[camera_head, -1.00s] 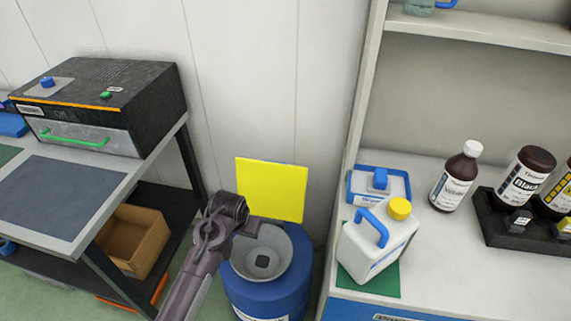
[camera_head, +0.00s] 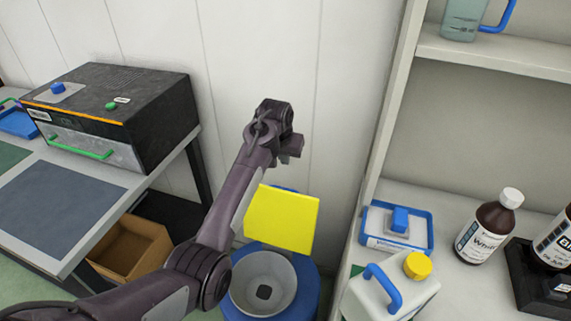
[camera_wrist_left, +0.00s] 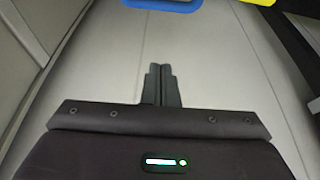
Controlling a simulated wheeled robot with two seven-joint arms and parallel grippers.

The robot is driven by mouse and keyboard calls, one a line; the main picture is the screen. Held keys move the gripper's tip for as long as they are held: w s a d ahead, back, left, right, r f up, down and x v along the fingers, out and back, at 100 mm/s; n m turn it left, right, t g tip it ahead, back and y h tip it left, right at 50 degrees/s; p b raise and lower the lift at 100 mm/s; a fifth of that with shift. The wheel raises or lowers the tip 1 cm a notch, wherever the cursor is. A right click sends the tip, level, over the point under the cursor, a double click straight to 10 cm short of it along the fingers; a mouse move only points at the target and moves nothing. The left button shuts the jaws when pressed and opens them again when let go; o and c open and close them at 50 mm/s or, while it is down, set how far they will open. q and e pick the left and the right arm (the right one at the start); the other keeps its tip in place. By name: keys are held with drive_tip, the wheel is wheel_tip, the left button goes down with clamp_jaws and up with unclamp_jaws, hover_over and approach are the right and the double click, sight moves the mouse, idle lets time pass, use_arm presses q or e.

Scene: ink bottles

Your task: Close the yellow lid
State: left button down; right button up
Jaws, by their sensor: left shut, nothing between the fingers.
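The yellow lid (camera_head: 282,219) stands open, roughly upright, at the back of the blue drum (camera_head: 308,298). In front of it, the grey funnel mouth (camera_head: 250,270) of the drum is uncovered, with a dark square hole at its bottom. My left gripper (camera_head: 291,147) is raised above the lid, close to the wall, and looks apart from it. In the left wrist view its fingers (camera_wrist_left: 160,72) are together with nothing between them. A strip of blue and a bit of yellow show at the top edge there, too cropped to name surely. My right gripper is not in view.
A workbench (camera_head: 60,200) with a black device (camera_head: 120,100) stands at left, a cardboard box (camera_head: 130,250) below it. At right, a shelf unit (camera_head: 395,110) holds a white jug (camera_head: 385,295) and bottles (camera_head: 488,228). The wall is close behind the lid.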

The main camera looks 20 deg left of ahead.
use_arm(q)
wheel_tip(320, 180, down, 8)
drive_tip(key=s+p, duration=0.1)
drive_tip(key=p, duration=0.1)
drive_tip(key=shift+s, duration=0.2)
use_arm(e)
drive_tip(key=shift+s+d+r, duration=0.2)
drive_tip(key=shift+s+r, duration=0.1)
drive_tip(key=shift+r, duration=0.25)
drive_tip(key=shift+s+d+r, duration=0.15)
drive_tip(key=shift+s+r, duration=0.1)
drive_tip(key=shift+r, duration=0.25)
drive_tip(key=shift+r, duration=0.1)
